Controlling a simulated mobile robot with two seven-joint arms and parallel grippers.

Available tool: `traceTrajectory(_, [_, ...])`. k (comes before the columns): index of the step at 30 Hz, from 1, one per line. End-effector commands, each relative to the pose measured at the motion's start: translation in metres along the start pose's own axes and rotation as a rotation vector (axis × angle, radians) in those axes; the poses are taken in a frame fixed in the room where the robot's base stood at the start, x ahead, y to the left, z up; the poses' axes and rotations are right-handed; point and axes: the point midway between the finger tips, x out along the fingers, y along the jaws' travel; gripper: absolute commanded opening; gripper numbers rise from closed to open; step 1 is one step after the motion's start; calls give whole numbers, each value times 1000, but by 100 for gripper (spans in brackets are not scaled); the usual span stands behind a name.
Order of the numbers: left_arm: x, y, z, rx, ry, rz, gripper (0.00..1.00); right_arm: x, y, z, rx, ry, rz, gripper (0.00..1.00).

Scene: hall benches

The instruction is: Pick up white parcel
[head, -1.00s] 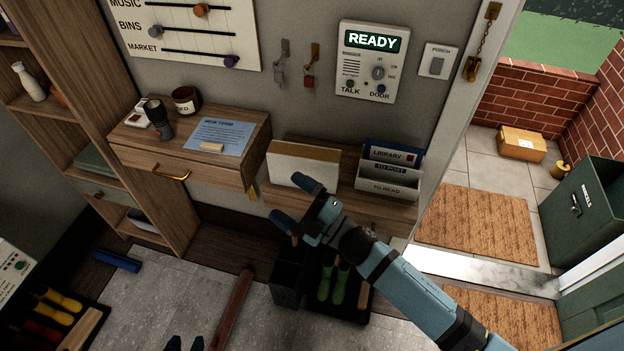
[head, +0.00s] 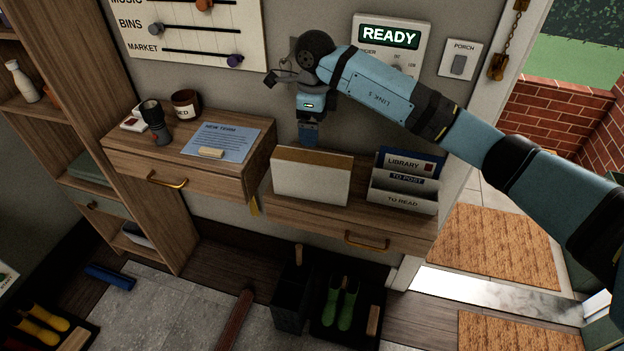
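The white parcel (head: 310,183) stands on the right part of the wooden wall shelf. It has a white front and a brown top. My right gripper (head: 309,134) points down just above the parcel's back edge, near the wall. I see it side-on, with one blue finger showing, so its opening cannot be made out. I cannot tell whether the finger touches the parcel. My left gripper is not in view.
A letter rack (head: 402,190) stands right of the parcel. Green boots (head: 340,305) stand below on the floor.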

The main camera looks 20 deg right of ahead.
Motion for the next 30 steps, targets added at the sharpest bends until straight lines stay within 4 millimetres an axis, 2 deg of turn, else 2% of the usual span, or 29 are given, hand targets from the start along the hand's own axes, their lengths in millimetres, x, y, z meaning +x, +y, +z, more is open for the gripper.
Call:
traceTrajectory(10, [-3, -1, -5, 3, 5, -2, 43, 63, -1, -1, 2, 6, 0, 94])
traceTrajectory(19, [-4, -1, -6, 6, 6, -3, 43, 88, -2, 2, 2, 4, 1, 94])
traceTrajectory(27, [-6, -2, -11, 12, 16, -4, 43, 126, -7, 6, 2, 3, 1, 94])
traceTrajectory(30, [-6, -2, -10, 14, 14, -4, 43, 132, -7, 6, 1, 4, -1, 94])
